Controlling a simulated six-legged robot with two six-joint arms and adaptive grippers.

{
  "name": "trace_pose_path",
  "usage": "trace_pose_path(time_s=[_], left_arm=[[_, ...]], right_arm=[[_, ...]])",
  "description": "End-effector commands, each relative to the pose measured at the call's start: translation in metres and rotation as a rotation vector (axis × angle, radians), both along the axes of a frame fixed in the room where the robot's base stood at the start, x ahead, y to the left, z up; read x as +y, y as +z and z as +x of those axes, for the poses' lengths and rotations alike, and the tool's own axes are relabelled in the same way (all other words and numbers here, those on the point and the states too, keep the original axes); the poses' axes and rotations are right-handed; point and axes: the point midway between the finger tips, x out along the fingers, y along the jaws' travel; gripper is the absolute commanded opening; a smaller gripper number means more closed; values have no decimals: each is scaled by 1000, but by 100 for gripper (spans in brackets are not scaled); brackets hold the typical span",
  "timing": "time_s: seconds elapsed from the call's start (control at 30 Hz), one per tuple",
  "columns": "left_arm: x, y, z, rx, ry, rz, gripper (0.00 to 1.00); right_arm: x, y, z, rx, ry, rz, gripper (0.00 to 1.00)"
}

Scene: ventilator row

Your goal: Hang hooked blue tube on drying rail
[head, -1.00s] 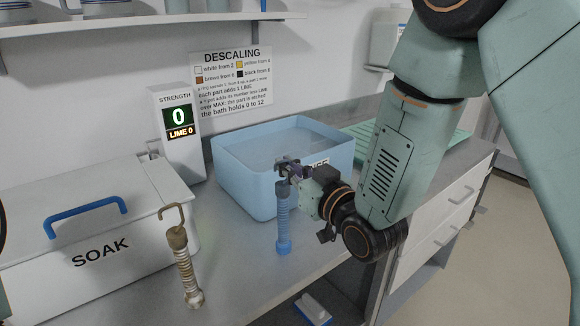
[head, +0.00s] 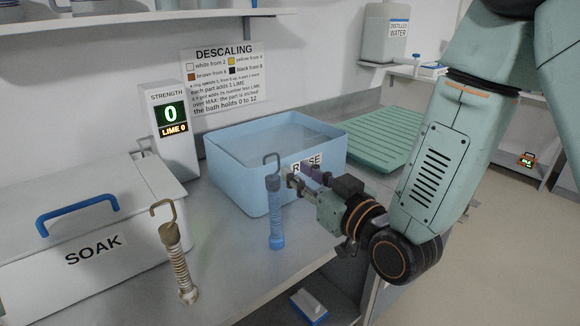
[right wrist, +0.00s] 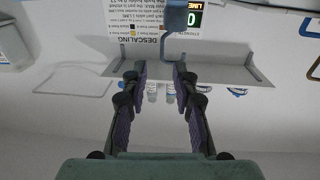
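The hooked blue tube (head: 275,212) stands upright on the counter in front of the rinse tub, its grey hook pointing up. My right gripper (head: 294,179) is just right of the tube's upper part, apart from it or nearly so. In the right wrist view its two fingers (right wrist: 160,76) are spread with nothing between them. The tube's blue top (right wrist: 176,18) and hook show past the fingertips there. A second hooked tube (head: 178,264), tan and brownish, stands left on the counter. I cannot make out the drying rail. My left gripper is not in view.
The blue rinse tub (head: 235,183) stands behind the blue tube. The white soak box (head: 100,270) with its blue-handled lid is at the left. A strength display (head: 171,120) reads 0. A green ribbed rack (head: 375,137) lies right of the tub. A shelf (head: 130,24) runs above.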

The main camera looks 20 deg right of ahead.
Motion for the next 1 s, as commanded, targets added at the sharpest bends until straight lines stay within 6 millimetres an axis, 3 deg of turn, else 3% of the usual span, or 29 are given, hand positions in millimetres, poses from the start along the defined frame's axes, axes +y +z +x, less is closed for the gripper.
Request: trace_pose_path(time_s=[0.2,0.43,0.53,0.57,0.67,0.77,0.9,1.0], left_arm=[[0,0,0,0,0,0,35],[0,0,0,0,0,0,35],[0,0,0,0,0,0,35],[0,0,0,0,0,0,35],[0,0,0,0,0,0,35],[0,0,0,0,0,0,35],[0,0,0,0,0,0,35],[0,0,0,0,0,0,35]], right_arm=[[-3,0,-14,-1,1,1,28],[-4,0,-16,0,1,0,28],[-4,-19,-18,56,-2,-7,28],[-4,-31,-20,94,-5,-13,28],[-5,-96,-35,294,-21,-37,28],[-10,-176,-71,561,-50,-67,28],[-19,-271,-148,932,-103,-106,28],[-27,-318,-212,1174,-146,-133,28]])
